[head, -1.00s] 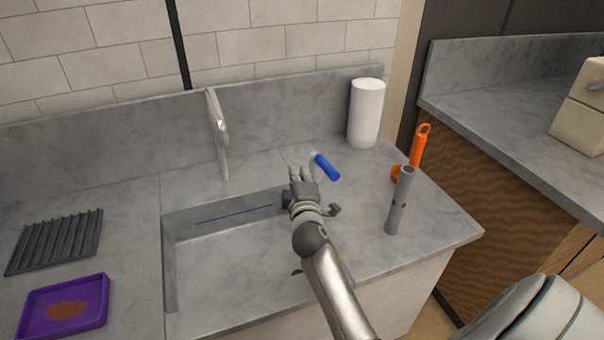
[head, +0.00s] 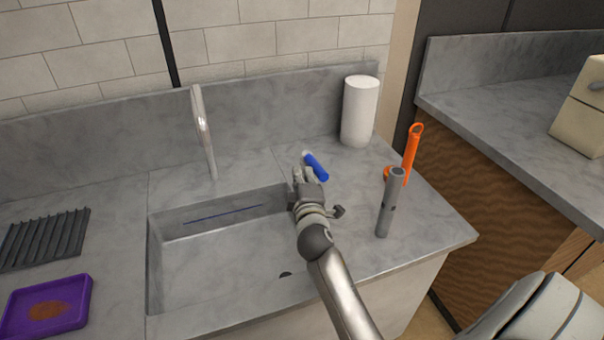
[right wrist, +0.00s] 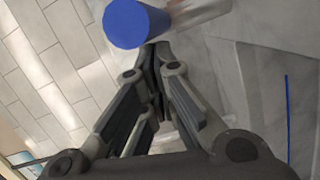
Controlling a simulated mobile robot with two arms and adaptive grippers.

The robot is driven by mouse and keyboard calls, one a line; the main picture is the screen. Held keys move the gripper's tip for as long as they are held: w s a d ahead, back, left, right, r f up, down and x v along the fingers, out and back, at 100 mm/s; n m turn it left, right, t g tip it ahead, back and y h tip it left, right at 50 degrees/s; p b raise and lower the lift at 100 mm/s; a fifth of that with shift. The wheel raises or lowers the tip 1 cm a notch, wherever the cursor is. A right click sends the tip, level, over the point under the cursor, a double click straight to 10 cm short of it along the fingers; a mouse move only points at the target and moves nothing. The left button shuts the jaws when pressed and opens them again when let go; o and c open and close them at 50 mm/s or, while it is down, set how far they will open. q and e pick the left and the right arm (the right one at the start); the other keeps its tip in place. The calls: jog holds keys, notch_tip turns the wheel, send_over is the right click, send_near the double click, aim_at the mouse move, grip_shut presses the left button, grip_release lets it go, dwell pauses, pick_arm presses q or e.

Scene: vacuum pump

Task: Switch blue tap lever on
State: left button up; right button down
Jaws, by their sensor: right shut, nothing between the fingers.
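The blue tap lever (head: 316,167) sits on the counter at the right of the sink, behind my right gripper in the head view. It has a blue cylindrical grip and a pale base end. My right gripper (head: 301,175) is shut and empty, its fingertips close beside the lever. In the right wrist view the lever's round blue end (right wrist: 135,23) shows just past the shut fingertips (right wrist: 157,52); whether they touch, I cannot tell. The metal faucet (head: 204,130) stands behind the sink, with no water visible. My left gripper is out of view.
The sink basin (head: 185,270) lies left of my right arm. A grey upright tube (head: 388,205), an orange tool (head: 411,150) and a white paper roll (head: 359,112) stand to the right. A purple tray (head: 80,300) and dark drying rack (head: 45,238) lie left.

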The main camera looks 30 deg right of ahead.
aim_at(316, 174)
jog(key=d+n+y+p, duration=0.1)
jog(key=s+y+p, duration=0.1)
jog(key=p, duration=0.1)
jog(key=d+n+t+y+p, duration=0.1)
jog(key=p, duration=0.1)
jog(key=shift+s+d+r+n+y, duration=0.2)
jog(key=shift+s+d+n+y, duration=0.1)
jog(key=shift+s+d, duration=0.1)
jog(key=shift+s+d+p, duration=0.2)
jog(key=shift+d+p, duration=0.1)
jog(key=shift+d, duration=0.35)
jog(key=shift+s+d+f, duration=0.1)
jog(key=shift+s+d, duration=0.05)
jog(key=shift+d, duration=0.55)
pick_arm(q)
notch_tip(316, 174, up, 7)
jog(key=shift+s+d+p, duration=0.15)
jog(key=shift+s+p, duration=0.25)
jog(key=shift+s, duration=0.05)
pick_arm(e)
jog(key=shift+d, duration=1.45)
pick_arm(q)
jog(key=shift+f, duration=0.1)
